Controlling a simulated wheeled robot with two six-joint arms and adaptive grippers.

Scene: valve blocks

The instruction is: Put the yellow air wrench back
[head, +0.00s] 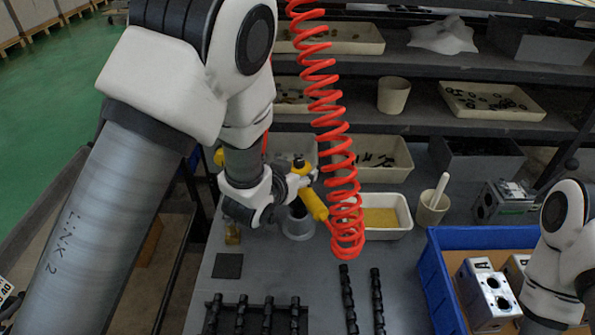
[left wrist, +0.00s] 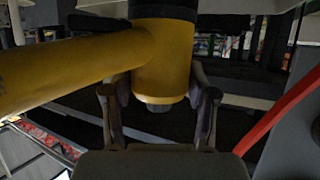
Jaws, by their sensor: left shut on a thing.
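The yellow air wrench (head: 314,204) is held by my left gripper (head: 294,184) above the bench, near its back left part. In the left wrist view, the wrench's yellow body (left wrist: 163,60) stands between the two fingers of the left gripper (left wrist: 160,108), and a yellow arm of it reaches left. The gripper is shut on it. A grey round cup-like holder (head: 298,226) stands just below the wrench in the head view; I cannot tell whether they touch. The red coiled hose (head: 335,130) hangs right beside the wrench. My right gripper is not in view.
A white tray with yellow contents (head: 405,222) and a beige cup (head: 431,210) stand right of the wrench. A blue crate (head: 436,285) holds valve blocks (head: 486,290). Dark rods (head: 348,300) lie at the front. Shelves with trays (head: 490,101) stand behind.

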